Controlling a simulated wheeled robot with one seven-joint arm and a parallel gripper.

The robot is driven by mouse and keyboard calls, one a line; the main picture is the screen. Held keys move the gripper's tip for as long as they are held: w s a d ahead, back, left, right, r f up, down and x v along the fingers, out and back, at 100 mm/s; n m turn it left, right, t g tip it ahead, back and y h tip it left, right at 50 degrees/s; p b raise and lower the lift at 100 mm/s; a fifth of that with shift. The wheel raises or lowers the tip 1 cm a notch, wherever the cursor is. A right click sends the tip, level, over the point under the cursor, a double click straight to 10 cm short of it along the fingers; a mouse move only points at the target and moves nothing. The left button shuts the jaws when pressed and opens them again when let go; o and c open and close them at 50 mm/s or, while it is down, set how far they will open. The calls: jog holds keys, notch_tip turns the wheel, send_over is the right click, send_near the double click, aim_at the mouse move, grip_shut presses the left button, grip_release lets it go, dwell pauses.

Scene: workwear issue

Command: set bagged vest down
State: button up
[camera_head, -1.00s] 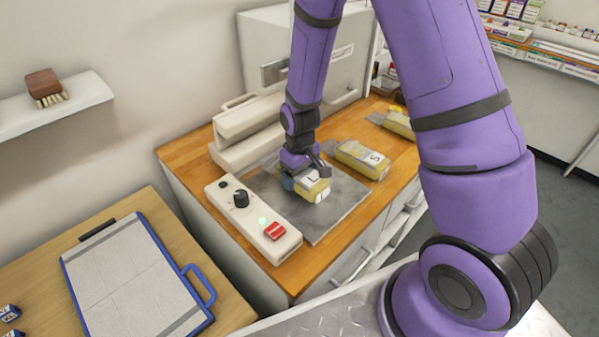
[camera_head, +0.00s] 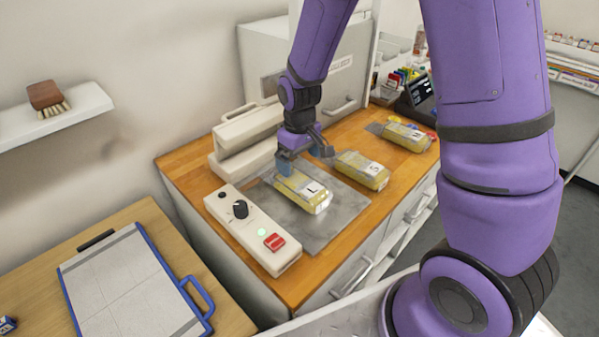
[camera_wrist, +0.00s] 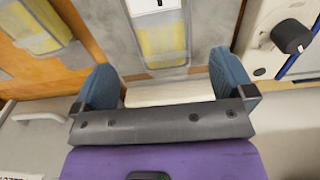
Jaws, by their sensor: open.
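A yellow bagged vest with a white label marked L (camera_head: 302,191) lies on the grey metal plate of the sealer on the wooden counter. It also shows at the top of the wrist view (camera_wrist: 160,38). My gripper (camera_head: 304,158) is open just behind and above the vest's far end. In the wrist view my two blue-grey fingers (camera_wrist: 165,88) stand wide apart with nothing between them, and the vest lies beyond their tips.
A second bagged vest marked S (camera_head: 362,170) and a third marked M (camera_head: 405,136) lie to the right. The control box (camera_head: 252,232) with black knob and red button stands at the plate's left. The sealer bar (camera_head: 246,138) is behind it.

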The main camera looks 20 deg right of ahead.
jog(key=shift+r, duration=1.9)
notch_tip(320, 180, up, 16)
jog(key=m+t, duration=0.2)
jog(key=t, duration=0.1)
send_over(300, 181)
jog(key=s+d, duration=0.4)
jog(key=s, duration=0.4)
jog(key=s+d+r+m+t, duration=0.1)
jog(key=s+r, duration=0.3)
jog(key=s, duration=0.3)
jog(key=s+d+r+m+t, duration=0.1)
jog(key=s+r, duration=0.3)
jog(key=s, duration=0.4)
jog(key=shift+d+r+m, duration=0.15)
jog(key=shift+d+m, duration=0.15)
jog(key=shift+d, duration=0.1)
